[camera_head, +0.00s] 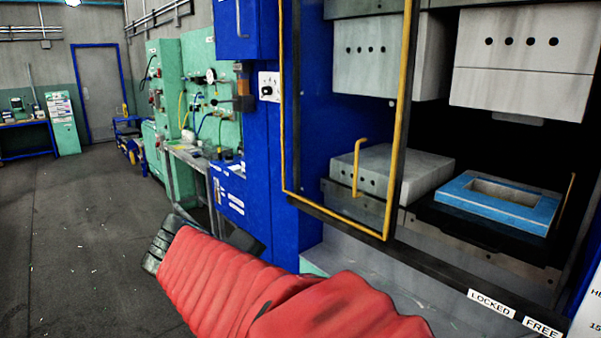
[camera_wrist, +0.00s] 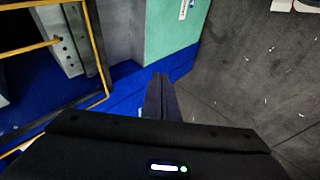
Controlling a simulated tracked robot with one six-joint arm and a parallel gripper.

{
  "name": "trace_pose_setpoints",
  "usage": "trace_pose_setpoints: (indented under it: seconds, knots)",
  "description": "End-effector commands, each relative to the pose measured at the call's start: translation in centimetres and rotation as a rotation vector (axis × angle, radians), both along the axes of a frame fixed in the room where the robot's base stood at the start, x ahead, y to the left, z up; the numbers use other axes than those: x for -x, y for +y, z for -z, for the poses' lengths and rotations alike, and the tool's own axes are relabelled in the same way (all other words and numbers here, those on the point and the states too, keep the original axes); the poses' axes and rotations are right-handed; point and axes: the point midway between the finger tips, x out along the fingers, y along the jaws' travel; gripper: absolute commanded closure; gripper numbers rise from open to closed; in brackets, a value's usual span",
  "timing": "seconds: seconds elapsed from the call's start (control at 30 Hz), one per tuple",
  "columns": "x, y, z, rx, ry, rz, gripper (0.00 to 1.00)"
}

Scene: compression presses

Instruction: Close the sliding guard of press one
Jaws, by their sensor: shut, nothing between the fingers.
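The sliding guard (camera_head: 284,120) is a yellow-edged frame with a yellow bar handle (camera_head: 358,168). It stands at the left of the press opening, and the right part of the opening is uncovered. In the wrist view the guard's yellow edge (camera_wrist: 97,50) and handle (camera_wrist: 30,49) show at upper left. My gripper (camera_wrist: 162,80) is shut and empty, pointing past the blue press base, apart from the guard and handle. In the head view my red-sleeved arm reaches left below the guard, and the fingertips cannot be made out.
A blue mould (camera_head: 470,212) lies on the lower platen inside the press. LOCKED (camera_head: 491,303) and FREE (camera_head: 542,327) labels sit on the front sill. Another yellow bar (camera_head: 567,198) stands at the right. A green cabinet (camera_head: 209,85) is further left, and the floor (camera_head: 80,240) there is clear.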

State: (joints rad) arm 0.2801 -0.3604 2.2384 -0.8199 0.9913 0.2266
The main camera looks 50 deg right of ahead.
Motion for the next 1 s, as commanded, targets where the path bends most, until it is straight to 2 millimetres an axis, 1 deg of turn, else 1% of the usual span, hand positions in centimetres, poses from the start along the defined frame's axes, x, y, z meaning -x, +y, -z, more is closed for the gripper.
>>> trace_pose_setpoints:
  seconds: [0.03,0.07,0.1,0.27,0.3,0.5,0.6,0.7,0.8,0.9,1.0]
  knots:
    - [-0.2,-2.0,-0.6,0.050,0.023,0.022,1.00]
    - [-0.4,-3.2,-1.1,0.084,0.034,0.034,1.00]
    - [-0.5,-4.8,-1.8,0.128,0.050,0.049,1.00]
    - [-1.2,-10.8,-4.6,0.305,0.114,0.100,1.00]
    - [-1.3,-12.3,-5.3,0.350,0.130,0.111,1.00]
    - [-2.3,-19.1,-8.8,0.566,0.210,0.148,1.00]
    - [-2.8,-22.0,-10.3,0.665,0.245,0.156,1.00]
    - [-3.3,-24.2,-11.4,0.741,0.271,0.156,1.00]
    - [-3.7,-25.3,-12.1,0.787,0.287,0.154,1.00]
    - [-3.8,-25.8,-12.4,0.807,0.292,0.153,1.00]
    - [-3.8,-25.8,-12.5,0.808,0.291,0.152,1.00]
